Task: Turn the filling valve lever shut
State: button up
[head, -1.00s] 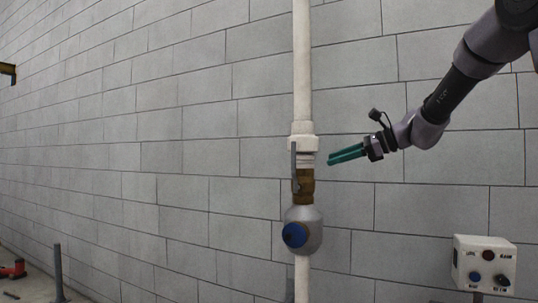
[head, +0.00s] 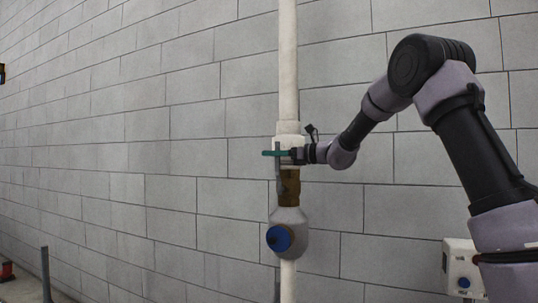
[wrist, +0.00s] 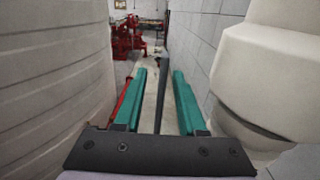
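The filling valve is a brass body (head: 290,186) on a vertical white pipe (head: 288,70). Its grey lever (head: 278,178) stands upright along the valve's front, parallel to the pipe. My gripper (head: 274,153) reaches in from the right, and its green fingers cross the upper part of the lever. In the wrist view my gripper (wrist: 160,72) is open, with the grey lever (wrist: 162,85) between its two fingers. Gaps show between the lever and both fingers. The fingers hide part of the lever in the head view.
A white pipe fitting (wrist: 270,80) is close to the right finger. A large white ribbed tank (wrist: 50,70) fills the left of the wrist view. Below the valve is a grey bulb with a blue cap (head: 279,238). A white control box (head: 460,267) is at lower right.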

jog(key=shift+w+a, duration=0.2)
jog(key=shift+a, duration=0.45)
grip_shut()
jog(key=shift+f, duration=0.1)
dwell(0.9)
